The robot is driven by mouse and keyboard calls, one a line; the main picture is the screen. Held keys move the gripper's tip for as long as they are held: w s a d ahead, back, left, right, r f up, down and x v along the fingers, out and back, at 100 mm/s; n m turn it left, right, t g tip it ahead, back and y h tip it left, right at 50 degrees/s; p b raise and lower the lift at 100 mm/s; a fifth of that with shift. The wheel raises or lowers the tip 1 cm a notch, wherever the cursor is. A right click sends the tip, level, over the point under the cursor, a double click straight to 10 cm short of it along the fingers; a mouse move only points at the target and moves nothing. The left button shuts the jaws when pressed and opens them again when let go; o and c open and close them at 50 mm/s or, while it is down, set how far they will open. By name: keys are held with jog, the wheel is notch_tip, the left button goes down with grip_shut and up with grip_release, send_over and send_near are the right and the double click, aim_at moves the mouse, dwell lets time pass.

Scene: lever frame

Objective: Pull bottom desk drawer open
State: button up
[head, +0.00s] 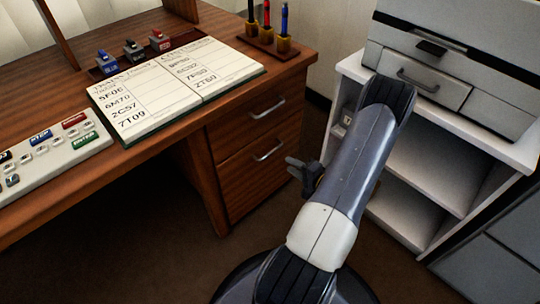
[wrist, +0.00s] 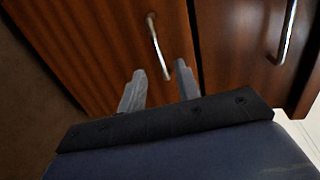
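The bottom desk drawer (head: 250,178) is a brown wooden front with a silver bar handle (head: 268,150), and it looks shut. In the wrist view the same drawer (wrist: 100,40) shows its handle (wrist: 155,45) just ahead of my fingertips. My gripper (head: 291,167) is to the right of and slightly below that handle in the head view. In the wrist view my gripper (wrist: 159,68) is open, its two grey fingers apart and lined up on either side of the handle's near end. I cannot tell whether a finger touches the handle.
The top drawer (head: 240,118) with its own handle (wrist: 288,30) sits above. The desk holds an open notebook (head: 180,85), a button panel (head: 50,150) and a pen stand (head: 268,40). A white shelf unit (head: 430,170) bearing a grey printer (head: 450,70) stands right of my arm.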

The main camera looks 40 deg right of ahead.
aim_at(271, 153)
jog(key=shift+h, duration=0.3)
jog(key=x, duration=0.3)
jog(key=b+x, duration=0.1)
jog(key=x, duration=0.3)
jog(key=b+x, duration=0.1)
jog(key=x, duration=0.2)
jog(key=shift+w+d+f, duration=0.25)
jog(key=shift+w+f, duration=0.05)
jog(key=shift+f, duration=0.1)
jog(key=shift+c, duration=0.4)
grip_shut()
